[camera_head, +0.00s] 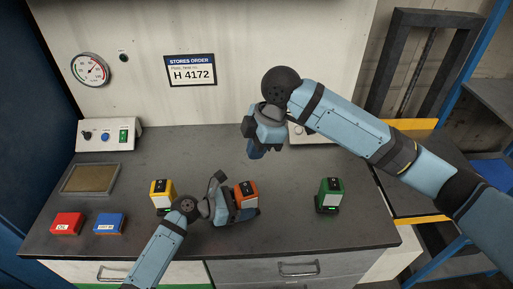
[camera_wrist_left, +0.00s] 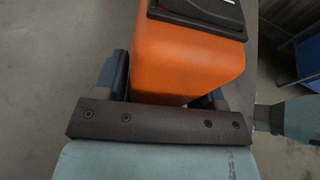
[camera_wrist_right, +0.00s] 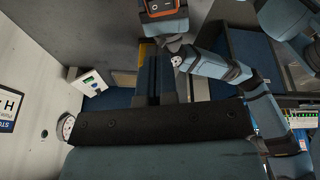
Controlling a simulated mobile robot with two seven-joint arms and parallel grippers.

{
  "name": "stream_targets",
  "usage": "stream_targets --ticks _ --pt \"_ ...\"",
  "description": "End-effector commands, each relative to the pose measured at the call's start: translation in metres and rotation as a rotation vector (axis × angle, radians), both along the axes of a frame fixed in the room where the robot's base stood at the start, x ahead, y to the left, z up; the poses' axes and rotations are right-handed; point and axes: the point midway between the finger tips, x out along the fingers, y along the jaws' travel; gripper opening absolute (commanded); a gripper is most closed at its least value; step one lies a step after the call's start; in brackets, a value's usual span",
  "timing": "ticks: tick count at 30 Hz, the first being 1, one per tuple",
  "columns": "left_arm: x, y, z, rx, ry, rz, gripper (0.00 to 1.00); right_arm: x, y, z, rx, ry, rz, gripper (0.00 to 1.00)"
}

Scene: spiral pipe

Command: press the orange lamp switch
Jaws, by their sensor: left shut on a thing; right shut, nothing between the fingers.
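The orange lamp (camera_head: 246,188) is at the front middle of the worktop, with a dark switch panel on its top. It fills the top of the left wrist view (camera_wrist_left: 188,65) and shows at the top of the right wrist view (camera_wrist_right: 165,20). My left gripper (camera_head: 238,208) is shut on its orange body, with a finger at each side. I cannot tell whether the lamp touches the worktop. My right gripper (camera_head: 257,152) is shut and empty, pointing down above the worktop, behind the lamp and apart from it. Its fingers also show in the right wrist view (camera_wrist_right: 155,80).
A yellow lamp (camera_head: 162,192) stands left of the orange one and a green lamp (camera_head: 329,193) stands to the right. Red (camera_head: 67,224) and blue (camera_head: 110,224) boxes, a tray (camera_head: 68,190) and a control box (camera_head: 107,138) are on the left. A gauge (camera_head: 91,69) hangs behind.

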Motion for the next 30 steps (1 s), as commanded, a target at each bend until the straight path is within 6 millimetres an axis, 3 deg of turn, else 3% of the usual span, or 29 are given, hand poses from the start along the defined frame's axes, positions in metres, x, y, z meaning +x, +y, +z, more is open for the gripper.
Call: stream_targets --ticks 9,15,30 --pt "0.000 0.000 0.000 0.000 0.000 0.000 0.50 -0.002 0.020 -0.066 -0.001 0.003 0.000 0.00" --pt "0.000 0.000 0.000 0.000 0.000 0.000 0.50 0.003 0.021 -0.093 0.000 0.002 -0.002 0.00" --pt "0.000 0.000 0.000 0.000 0.000 0.000 0.50 0.005 0.022 -0.103 0.000 0.000 -0.001 0.00"
